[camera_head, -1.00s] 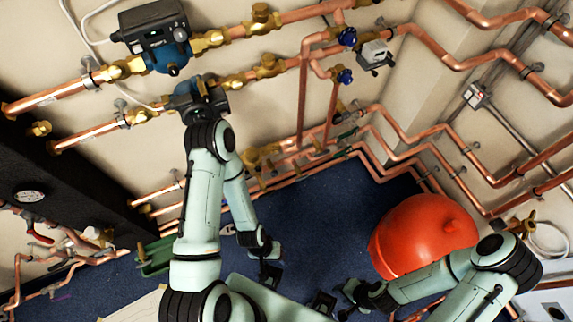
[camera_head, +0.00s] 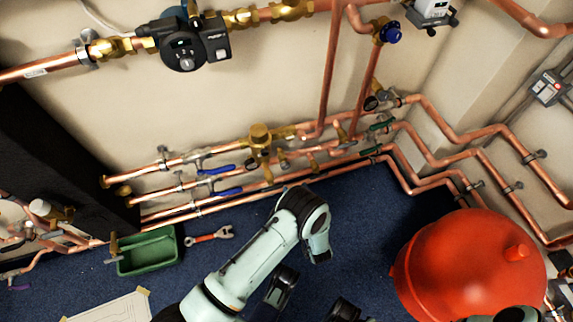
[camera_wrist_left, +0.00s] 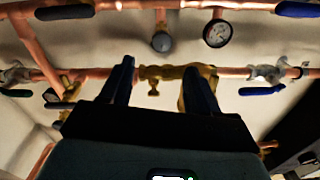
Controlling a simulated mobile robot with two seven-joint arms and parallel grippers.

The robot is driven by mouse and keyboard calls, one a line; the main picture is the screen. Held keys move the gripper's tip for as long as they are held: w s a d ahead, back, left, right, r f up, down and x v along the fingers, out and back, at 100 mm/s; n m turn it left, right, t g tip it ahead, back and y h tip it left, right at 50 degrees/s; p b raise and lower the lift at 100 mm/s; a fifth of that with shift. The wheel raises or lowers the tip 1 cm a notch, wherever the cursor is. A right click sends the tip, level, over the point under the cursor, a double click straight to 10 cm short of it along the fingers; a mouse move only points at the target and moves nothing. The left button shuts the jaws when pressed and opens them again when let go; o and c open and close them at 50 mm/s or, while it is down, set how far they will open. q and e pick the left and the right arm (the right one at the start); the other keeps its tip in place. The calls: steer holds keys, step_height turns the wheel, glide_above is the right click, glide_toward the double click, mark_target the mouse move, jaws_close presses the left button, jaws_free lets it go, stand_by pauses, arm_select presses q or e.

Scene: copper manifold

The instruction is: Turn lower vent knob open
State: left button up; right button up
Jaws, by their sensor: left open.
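In the left wrist view, the two fingers of my left gripper (camera_wrist_left: 158,70) stand apart with nothing held. A brass fitting (camera_wrist_left: 170,74) with a small tee-shaped knob (camera_wrist_left: 153,88) shows between and beyond them on a copper pipe. I cannot tell whether this is the lower vent knob or whether the fingers touch it. In the head view my left arm reaches up from the bottom and bends down at its dark gripper (camera_head: 281,287), below a brass valve body (camera_head: 260,138) on the low pipes. My right gripper (camera_head: 345,311) is partly cut off at the bottom edge.
Blue lever handles (camera_head: 216,170) and green handles (camera_head: 381,125) sit along the low copper pipes. A pressure gauge (camera_wrist_left: 217,33) shows in the left wrist view. A red tank (camera_head: 470,268) stands at right. A green tray (camera_head: 150,253) and a wrench (camera_head: 211,235) lie on the blue floor.

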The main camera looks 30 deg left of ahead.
mark_target(286, 168)
arm_select(q)
steer(key=b+x, duration=0.3)
steer(key=x, duration=0.9)
steer(key=shift+s+a, duration=0.15)
steer(key=shift+w+a, duration=0.4)
arm_select(e)
steer(key=s+f+g, duration=0.2)
steer(key=s+f, duration=0.1)
steer(key=s, duration=0.3)
steer(key=shift+s+d+f, duration=0.3)
steer(key=shift+s, duration=0.05)
arm_select(q)
steer(key=c, duration=1)
